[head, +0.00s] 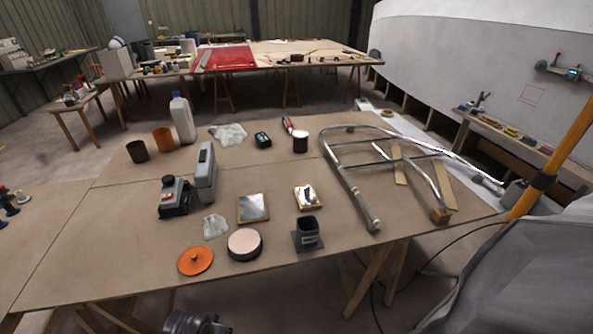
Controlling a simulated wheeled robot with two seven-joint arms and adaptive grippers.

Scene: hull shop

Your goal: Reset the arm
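The task names no object apart from the arm. A dark rounded part shows at the bottom edge of the head view, left of centre, below the front edge of the workbench (120,276). It looks like a piece of my own arm, but I cannot tell which piece. No gripper fingers show. My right arm is not seen. Nothing on the bench is being touched by a gripper.
A bent metal tube frame (347,184) lies on the bench's right side. A white bottle (183,121), grey case (206,172), orange disc (195,261) and dark square cup (308,231) stand further left. A yellow pole (560,145) and grey cover (520,270) block the right.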

